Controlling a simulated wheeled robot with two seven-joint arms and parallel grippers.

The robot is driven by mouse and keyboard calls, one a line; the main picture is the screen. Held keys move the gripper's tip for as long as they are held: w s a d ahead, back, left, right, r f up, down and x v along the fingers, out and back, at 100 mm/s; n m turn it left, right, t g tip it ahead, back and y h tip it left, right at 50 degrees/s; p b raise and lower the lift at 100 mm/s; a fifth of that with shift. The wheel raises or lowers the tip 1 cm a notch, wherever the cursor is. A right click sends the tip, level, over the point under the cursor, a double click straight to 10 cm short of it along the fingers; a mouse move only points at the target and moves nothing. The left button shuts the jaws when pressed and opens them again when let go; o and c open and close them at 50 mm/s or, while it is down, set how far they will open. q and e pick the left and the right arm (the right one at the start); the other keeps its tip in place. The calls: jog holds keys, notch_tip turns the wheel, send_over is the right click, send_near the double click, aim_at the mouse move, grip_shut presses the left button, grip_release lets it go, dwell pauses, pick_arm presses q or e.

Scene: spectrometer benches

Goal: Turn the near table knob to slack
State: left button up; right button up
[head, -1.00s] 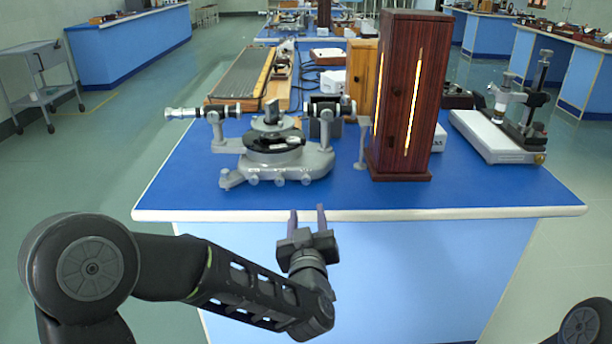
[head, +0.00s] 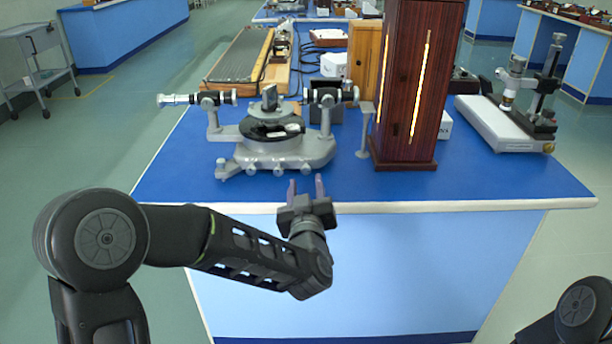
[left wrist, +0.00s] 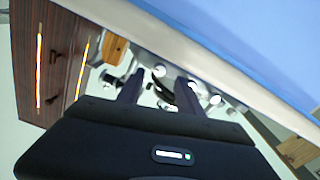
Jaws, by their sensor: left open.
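The grey spectrometer (head: 290,158) stands on the blue bench, with its dark round table (head: 272,130) on top. Several small grey knobs (head: 278,170) stick out along the near side of its base; I cannot tell by sight which is the near table knob. My left gripper (head: 305,183) is open and empty, its two fingers pointing at the base from over the bench's front edge. A gap shows between the fingertips and the knobs. In the left wrist view, bright round knob ends (left wrist: 193,87) show beyond and beside the fingers (left wrist: 158,94). My right gripper is out of view.
A tall dark wooden lamp box (head: 415,85) with glowing slits stands right of the spectrometer. A thin grey stand (head: 364,130) is between them. A white-based instrument (head: 500,125) sits at the right. The bench's pale front edge (head: 450,206) runs under my left gripper.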

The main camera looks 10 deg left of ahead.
aim_at(306, 172)
pick_arm(q)
jog(key=x, duration=0.4)
jog(key=shift+w, duration=0.15)
jog(key=shift+c, duration=0.4)
grip_shut()
